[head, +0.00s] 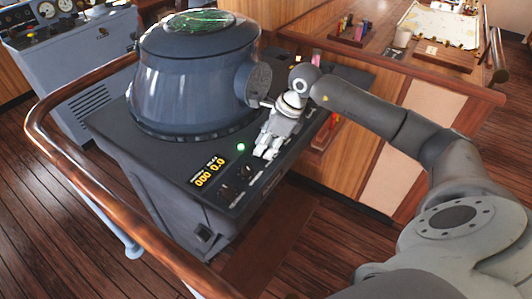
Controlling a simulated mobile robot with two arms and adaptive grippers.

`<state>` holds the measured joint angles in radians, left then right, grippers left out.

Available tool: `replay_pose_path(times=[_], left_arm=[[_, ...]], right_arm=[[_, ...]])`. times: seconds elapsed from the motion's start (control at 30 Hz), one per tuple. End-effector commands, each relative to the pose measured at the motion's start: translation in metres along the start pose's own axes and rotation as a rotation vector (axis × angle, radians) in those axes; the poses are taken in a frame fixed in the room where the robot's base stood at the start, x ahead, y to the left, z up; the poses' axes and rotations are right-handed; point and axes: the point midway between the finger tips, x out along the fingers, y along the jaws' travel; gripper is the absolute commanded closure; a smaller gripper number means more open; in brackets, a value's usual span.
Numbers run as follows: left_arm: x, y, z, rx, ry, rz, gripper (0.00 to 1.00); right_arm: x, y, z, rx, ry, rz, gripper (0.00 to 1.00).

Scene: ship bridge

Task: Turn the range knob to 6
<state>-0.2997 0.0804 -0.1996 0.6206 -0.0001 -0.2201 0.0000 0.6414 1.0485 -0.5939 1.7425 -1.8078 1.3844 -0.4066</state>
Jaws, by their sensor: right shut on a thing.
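The dark radar console (150,165) stands in the middle of the head view, with a sloped control panel along its front. A row of small dark knobs sits on the panel, one (225,191) below the display and another (246,172) to its right. My right gripper (266,153) comes in from the right and points down at the right part of this row. Its fingers are shut on a knob that they hide. The labels are too small to read, so the range setting cannot be told. My left gripper is not in view.
An amber display (208,173) reads zeros, and a green light (241,147) glows on the panel. A large domed housing (195,75) rises behind my gripper. A wooden handrail (60,150) curves around the left and front. A chart table (440,25) stands at the back right.

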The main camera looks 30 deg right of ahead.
Motion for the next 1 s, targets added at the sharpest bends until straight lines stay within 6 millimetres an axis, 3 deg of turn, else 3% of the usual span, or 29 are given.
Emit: replay_pose_path(times=[0.1,0.4,1.0], left_arm=[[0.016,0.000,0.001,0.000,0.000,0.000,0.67],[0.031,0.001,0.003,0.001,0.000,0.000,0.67],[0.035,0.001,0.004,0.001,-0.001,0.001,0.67]], right_arm=[[0.003,-0.002,0.000,-0.083,-0.004,0.030,0.98],[0.000,-0.003,0.001,-0.239,-0.003,0.096,0.98],[-0.001,-0.003,0.001,-0.304,-0.002,0.123,0.98]])
